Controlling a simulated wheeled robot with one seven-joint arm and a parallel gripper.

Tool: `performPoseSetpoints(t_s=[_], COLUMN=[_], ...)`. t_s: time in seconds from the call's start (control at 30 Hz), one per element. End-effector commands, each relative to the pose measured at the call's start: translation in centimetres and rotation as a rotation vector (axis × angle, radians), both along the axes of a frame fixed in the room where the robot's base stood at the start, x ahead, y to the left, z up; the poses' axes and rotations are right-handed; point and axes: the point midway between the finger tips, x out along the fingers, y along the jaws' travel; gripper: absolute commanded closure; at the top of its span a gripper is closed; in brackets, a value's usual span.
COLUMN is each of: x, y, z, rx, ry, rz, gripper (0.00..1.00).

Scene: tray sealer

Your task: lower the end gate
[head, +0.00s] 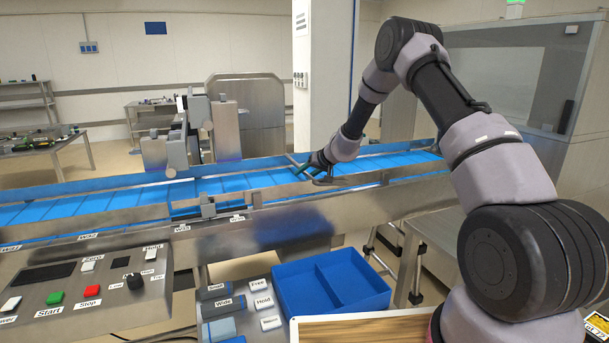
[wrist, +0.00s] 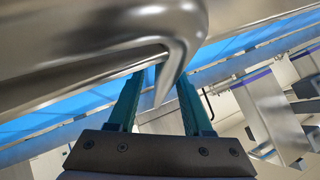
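My gripper (head: 303,168) is at the conveyor's rail, beside a thin bent metal bar (head: 322,180) that reaches over the blue belt. This bar may be part of the end gate; I cannot tell for sure. In the wrist view my gripper (wrist: 160,95) shows two teal fingers set well apart. A large shiny metal piece (wrist: 100,40) fills the upper left, very close to the camera. Its bent, pointed end (wrist: 172,72) reaches down between the fingers, and I see no firm grip on it. Whether it touches a finger is unclear.
The conveyor with its blue belt (head: 240,184) runs across the scene, with a grey sealing unit (head: 192,135) over it at left. A control panel (head: 80,285) with green and red buttons and a blue divided bin (head: 330,282) are in front.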

Motion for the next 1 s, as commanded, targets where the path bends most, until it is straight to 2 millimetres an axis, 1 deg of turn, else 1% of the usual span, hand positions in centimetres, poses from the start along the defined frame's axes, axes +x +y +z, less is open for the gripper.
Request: performPoseSetpoints(t_s=[0.27,0.37,0.47,0.8,1.0], x=[0.0,-0.2,-0.9,-4.7,-6.0], y=[0.1,0.0,-0.7,-4.2,-5.4], z=[0.1,0.4,1.1,5.3,6.6], rx=[0.001,0.001,0.000,0.001,0.000], ry=[-0.001,-0.002,-0.001,-0.001,0.000], rz=[0.002,0.001,0.002,0.000,0.000], gripper=[0.45,0.45,0.45,0.45,0.45])
